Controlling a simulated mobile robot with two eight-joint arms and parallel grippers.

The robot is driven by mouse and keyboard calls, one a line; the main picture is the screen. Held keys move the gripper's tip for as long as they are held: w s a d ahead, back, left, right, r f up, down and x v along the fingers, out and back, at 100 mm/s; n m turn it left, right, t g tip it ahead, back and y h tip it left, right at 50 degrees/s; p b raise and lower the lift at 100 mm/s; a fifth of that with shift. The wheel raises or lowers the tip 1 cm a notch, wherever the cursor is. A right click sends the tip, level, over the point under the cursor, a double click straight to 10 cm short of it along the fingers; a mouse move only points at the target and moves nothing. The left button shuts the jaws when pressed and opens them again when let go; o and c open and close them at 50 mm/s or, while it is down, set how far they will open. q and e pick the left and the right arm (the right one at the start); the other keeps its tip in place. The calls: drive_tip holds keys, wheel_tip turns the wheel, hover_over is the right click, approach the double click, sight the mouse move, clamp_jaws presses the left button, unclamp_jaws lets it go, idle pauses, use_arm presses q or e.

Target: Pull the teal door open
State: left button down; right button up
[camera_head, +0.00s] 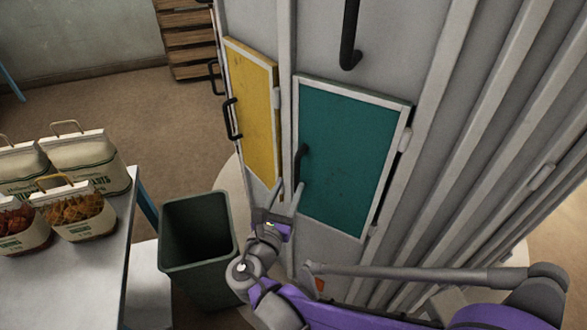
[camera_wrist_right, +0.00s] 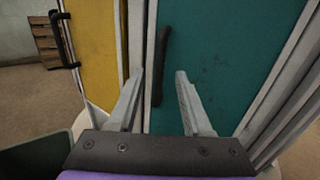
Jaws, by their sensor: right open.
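The teal door (camera_head: 348,155) is shut in the grey cabinet front, framed in pale grey. Its black vertical bar handle (camera_head: 301,163) is on the left side of the door. In the right wrist view the teal door (camera_wrist_right: 225,60) fills the middle and right, with the black handle (camera_wrist_right: 161,66) left of centre. My right gripper (camera_head: 289,192) is open, just below the handle in the head view. In the wrist view its two fingers (camera_wrist_right: 160,76) point at the door, and the handle shows between them, nearer the left finger. I cannot tell whether they touch. My left gripper is not in view.
A yellow door (camera_head: 252,105) with a black handle (camera_head: 231,118) is left of the teal one. A dark green bin (camera_head: 198,240) stands on the floor beside my right gripper. A white table (camera_head: 75,275) with several sacks is at left.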

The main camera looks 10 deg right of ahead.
sight(296, 171)
drive_tip(key=x, duration=0.7)
drive_tip(key=shift+w+d, duration=0.1)
drive_tip(key=shift+w, duration=0.1)
clamp_jaws()
idle(1.1)
